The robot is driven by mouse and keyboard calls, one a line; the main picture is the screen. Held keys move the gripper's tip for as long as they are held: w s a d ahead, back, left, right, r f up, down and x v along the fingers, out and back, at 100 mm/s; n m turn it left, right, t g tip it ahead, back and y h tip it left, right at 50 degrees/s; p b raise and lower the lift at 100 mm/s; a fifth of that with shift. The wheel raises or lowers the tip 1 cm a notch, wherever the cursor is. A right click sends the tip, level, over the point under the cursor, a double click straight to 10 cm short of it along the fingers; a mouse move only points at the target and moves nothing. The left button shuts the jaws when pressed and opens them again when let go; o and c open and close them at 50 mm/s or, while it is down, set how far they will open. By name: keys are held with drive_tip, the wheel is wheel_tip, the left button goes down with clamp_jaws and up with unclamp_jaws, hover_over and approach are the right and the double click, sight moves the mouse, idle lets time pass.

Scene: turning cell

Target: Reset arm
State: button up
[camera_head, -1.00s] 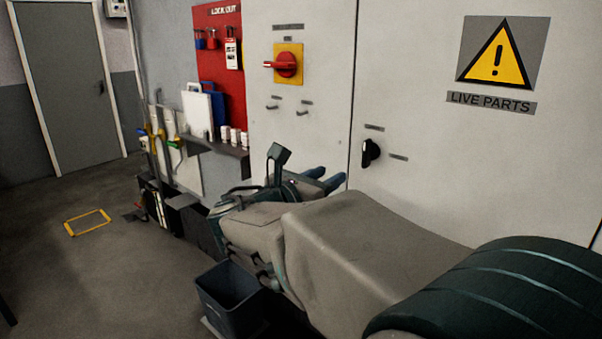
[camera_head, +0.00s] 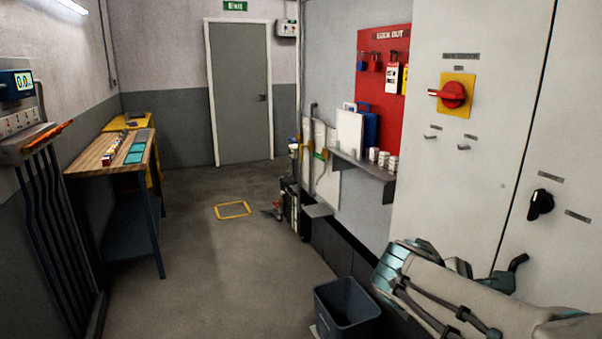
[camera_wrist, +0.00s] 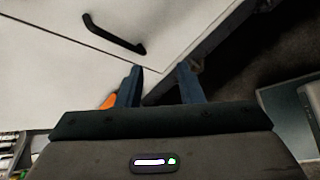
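My gripper (camera_wrist: 160,84) shows in the wrist view with its two dark blue fingers apart. Nothing is visible between them except the white cabinet's lower edge and dark floor behind. A small orange thing (camera_wrist: 109,101) shows just beside the left finger; I cannot tell what it is. In the head view my arm is folded at the lower right in front of the white cabinet (camera_head: 470,180), and the fingers are hidden there.
A dark bin (camera_head: 348,308) stands on the floor left of my arm. A shelf (camera_head: 362,176) juts out below the red lockout board (camera_head: 383,85). A wooden-topped workbench (camera_head: 92,160) stands at the left. The floor between is largely clear to the grey door (camera_head: 240,95).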

drive_tip(key=s+a+f+m+y, duration=0.3)
drive_tip(key=a+f+m+y, duration=0.1)
drive_tip(key=a+m, duration=0.3)
drive_tip(key=s+a+f+m+y+p, duration=0.1)
drive_tip(key=s+a+f+m+y, duration=0.2)
drive_tip(key=a+m+y, duration=0.3)
drive_tip(key=shift+a+f+m, duration=0.4)
drive_tip(key=shift+a+f, duration=0.2)
drive_tip(key=shift+a, duration=0.05)
drive_tip(key=shift+o, duration=0.3)
